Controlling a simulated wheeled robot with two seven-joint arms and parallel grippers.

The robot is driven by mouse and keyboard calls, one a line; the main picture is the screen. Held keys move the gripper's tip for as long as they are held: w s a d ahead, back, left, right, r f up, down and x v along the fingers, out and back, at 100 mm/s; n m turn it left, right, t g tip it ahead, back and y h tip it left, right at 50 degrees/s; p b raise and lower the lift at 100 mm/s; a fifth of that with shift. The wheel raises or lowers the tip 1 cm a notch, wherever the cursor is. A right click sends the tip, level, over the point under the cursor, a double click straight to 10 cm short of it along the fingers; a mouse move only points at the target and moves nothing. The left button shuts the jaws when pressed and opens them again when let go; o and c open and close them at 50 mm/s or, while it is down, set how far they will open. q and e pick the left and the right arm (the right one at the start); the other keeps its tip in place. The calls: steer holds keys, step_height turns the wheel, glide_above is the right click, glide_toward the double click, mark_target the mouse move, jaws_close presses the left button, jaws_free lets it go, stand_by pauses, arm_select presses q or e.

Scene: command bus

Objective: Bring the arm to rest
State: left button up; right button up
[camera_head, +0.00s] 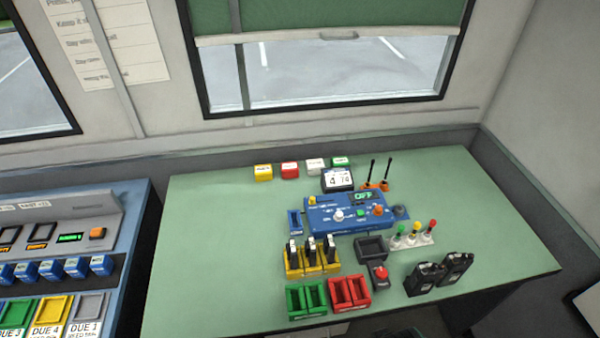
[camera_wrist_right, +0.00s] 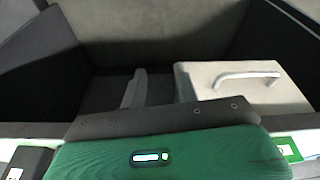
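Neither of my arms shows clearly in the head view, and no gripper fingers can be made out there. I cannot tell what this green piece belongs to. No fingertips can be made out in the wrist view, so whether the right gripper holds anything is not shown.
A green table (camera_head: 220,250) carries a blue control box (camera_head: 350,215), yellow holders (camera_head: 312,262), green bins (camera_head: 306,299), red bins (camera_head: 349,292) and black radios (camera_head: 424,278). A blue console (camera_head: 135,235) stands left. The wrist view shows a pale box with a handle (camera_wrist_right: 240,90). The table's left part is clear.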

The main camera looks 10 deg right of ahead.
steer(key=s+f+g+b, duration=0.1)
steer(key=s+f+b, duration=0.15)
steer(key=f, duration=1.15)
steer(key=s+f+b, duration=0.1)
steer(key=s+f, duration=0.3)
steer(key=f, duration=0.9)
steer(key=s+d+f+g+b, duration=0.1)
steer(key=s+d+f+b, duration=0.2)
steer(key=s+f, duration=1.2)
steer(key=shift+s+d+f, duration=0.35)
steer(key=shift+d+f, duration=0.05)
steer(key=shift+f, duration=0.4)
step_height(320, 180, up, 14)
steer(key=a+p, duration=0.1)
steer(key=p, duration=1.2)
steer(key=shift+a+n+p, duration=0.3)
steer(key=shift+n+p, duration=0.1)
